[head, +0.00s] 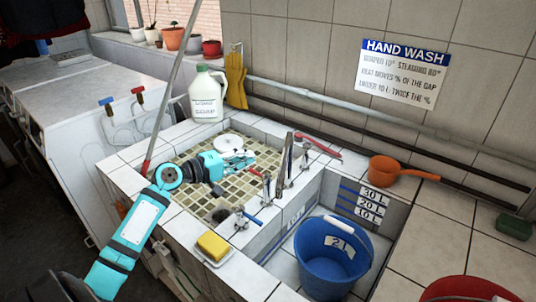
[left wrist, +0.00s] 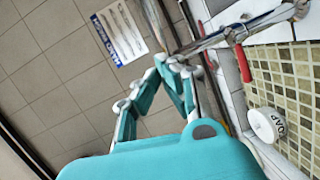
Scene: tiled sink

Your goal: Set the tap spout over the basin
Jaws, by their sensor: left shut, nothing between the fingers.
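The metal tap spout (head: 284,162) stands among the tap fittings near the wall between the tiled basin (head: 190,160) and the deeper bay. A red lever (head: 318,146) and a blue lever (head: 250,216) flank it. My left gripper (head: 258,171) is turquoise, shut and empty, above the basin and close to the spout. In the left wrist view its fingers (left wrist: 172,64) meet near the spout's end; I cannot tell whether they touch it. My right gripper is out of view.
A blue bucket (head: 333,258) stands in the deeper bay. A yellow sponge (head: 213,245) lies on the front ledge. A white jug (head: 206,95) and an orange dipper (head: 384,170) stand on the back ledge.

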